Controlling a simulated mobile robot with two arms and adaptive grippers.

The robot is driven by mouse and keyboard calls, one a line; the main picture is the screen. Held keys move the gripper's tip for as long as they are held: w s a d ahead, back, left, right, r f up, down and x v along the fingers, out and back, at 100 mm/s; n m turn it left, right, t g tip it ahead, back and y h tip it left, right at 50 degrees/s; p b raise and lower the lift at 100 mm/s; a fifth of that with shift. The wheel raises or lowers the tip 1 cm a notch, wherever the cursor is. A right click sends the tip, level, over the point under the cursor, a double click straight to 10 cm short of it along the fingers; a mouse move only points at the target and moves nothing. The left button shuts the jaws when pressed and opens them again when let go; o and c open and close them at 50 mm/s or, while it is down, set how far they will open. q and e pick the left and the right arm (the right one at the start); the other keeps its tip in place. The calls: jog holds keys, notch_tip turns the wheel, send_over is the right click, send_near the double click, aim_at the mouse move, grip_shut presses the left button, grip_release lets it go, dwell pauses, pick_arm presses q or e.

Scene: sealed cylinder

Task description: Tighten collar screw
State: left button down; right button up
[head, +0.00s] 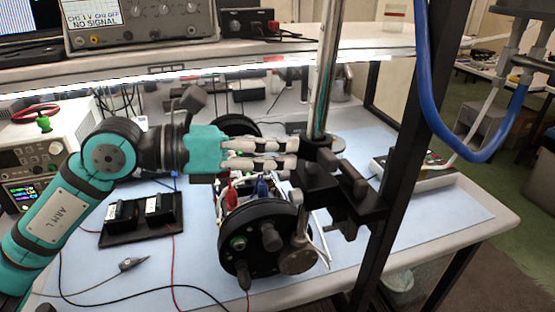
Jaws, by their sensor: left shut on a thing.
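My left gripper (297,154) reaches in from the left with its two pale fingers closed together. The fingertips meet the left side of a dark clamp collar (322,158) on the upright steel post (326,75). The collar screw is hidden between the fingertips, where the fingers are shut on it. Below, a black round end cap (262,250) of the cylinder faces me, with its electronics and red and blue parts showing behind it. A black bracket (350,190) extends right from the collar. My right gripper is not in view.
A black tray with two dark blocks (140,219) lies left of the cylinder. Loose cables and a probe (130,264) lie on the blue mat (440,218). A dark upright beam (410,150) and a blue hose (428,90) stand at right. A shelf (230,55) crosses behind.

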pick_arm(q)
jog(key=shift+f+m, duration=0.25)
jog(key=shift+m, duration=0.05)
jog(key=c, duration=1.5)
grip_release()
jog(key=o, duration=0.4)
jog(key=shift+s+a+r, duration=0.1)
jog(key=shift+a, duration=0.2)
jog(key=shift+o, duration=0.2)
jog(key=shift+d, duration=0.1)
jog(key=v, duration=1.2)
jog(key=shift+r, duration=0.1)
